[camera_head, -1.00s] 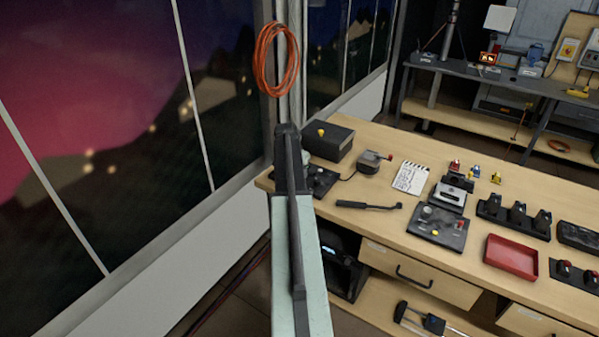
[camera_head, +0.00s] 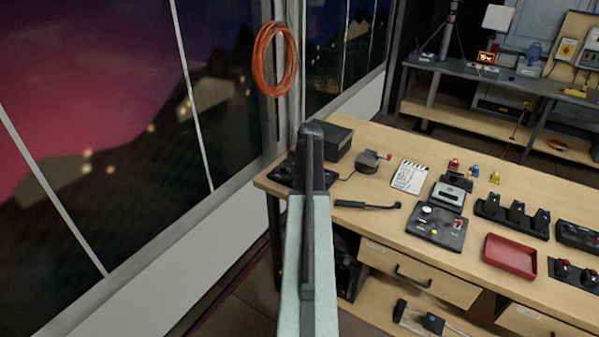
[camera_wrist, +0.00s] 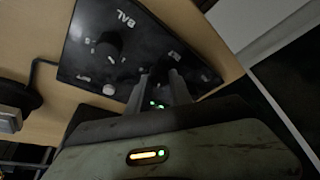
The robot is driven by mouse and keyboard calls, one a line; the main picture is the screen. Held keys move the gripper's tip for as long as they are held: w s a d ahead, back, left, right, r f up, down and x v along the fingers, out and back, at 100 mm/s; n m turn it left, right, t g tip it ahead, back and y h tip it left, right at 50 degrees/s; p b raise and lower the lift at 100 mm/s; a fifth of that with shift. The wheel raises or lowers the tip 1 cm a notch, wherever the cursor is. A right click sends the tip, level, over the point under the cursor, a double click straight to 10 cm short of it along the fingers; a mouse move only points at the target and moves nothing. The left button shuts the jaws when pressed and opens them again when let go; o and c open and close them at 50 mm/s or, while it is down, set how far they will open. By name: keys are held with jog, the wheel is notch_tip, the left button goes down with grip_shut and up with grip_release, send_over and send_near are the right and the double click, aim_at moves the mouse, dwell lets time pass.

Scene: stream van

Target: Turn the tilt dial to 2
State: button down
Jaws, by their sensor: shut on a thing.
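A dark control panel (camera_wrist: 85,60) lies on the wooden bench in the wrist view. It carries the letters BAL, a black dial (camera_wrist: 107,50) with small white marks around it, and a pale round spot (camera_wrist: 109,89). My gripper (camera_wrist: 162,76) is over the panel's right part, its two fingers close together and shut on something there. What they hold is hidden between them; I cannot make out the tilt dial, its pointer or its number. In the head view the panel (camera_head: 284,175) shows only partly behind my arm, at the bench's left end.
A dark box (camera_head: 338,139), a grey round device (camera_head: 368,162) on a cable and a black-handled tool (camera_head: 366,205) lie near the panel. A second control panel (camera_head: 437,226) and a red tray (camera_head: 510,256) stand further right. The window wall is close on the left.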

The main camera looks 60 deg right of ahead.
jog(key=shift+n, duration=0.6)
jog(key=shift+y, duration=0.3)
jog(key=c, duration=1.2)
grip_release()
jog(key=shift+o, duration=0.2)
jog(key=shift+r, duration=0.1)
jog(key=p+v, duration=0.7)
jog(key=shift+s+r, duration=0.25)
jog(key=shift+s, duration=0.05)
jog(key=shift+a, duration=0.1)
